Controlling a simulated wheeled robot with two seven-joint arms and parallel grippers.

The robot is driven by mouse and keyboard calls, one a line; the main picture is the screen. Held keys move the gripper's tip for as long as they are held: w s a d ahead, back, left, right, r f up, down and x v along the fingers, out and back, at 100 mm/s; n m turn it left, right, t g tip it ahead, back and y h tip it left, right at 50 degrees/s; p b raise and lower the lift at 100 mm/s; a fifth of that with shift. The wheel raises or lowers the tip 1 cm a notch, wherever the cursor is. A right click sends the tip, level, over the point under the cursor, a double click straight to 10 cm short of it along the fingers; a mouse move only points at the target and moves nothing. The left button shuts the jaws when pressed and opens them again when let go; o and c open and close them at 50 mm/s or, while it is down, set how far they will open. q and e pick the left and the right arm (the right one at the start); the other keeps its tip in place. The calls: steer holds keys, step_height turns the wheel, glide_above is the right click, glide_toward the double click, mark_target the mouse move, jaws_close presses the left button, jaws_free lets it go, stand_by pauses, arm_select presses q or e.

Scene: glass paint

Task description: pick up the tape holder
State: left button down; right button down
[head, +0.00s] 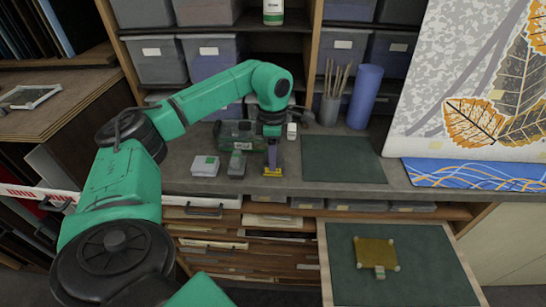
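My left arm comes in from the left, and its gripper (272,144) points down over the front part of the grey worktop. A narrow blue-grey piece with a yellow foot (272,171) is directly under the gripper, its foot at the worktop. I cannot tell whether this is the tape holder, nor whether the fingers are closed on it. A dark grey upright item (237,164) stands just left of it, and a dark green see-through box (230,134) is behind. My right gripper is not in view.
A small white box (204,166) stands at the left. A dark green mat (343,160) lies clear at the right. Behind are a brush cup (330,109) and a blue cylinder (364,97). A lower pulled-out board (415,285) holds a yellow plate (376,252).

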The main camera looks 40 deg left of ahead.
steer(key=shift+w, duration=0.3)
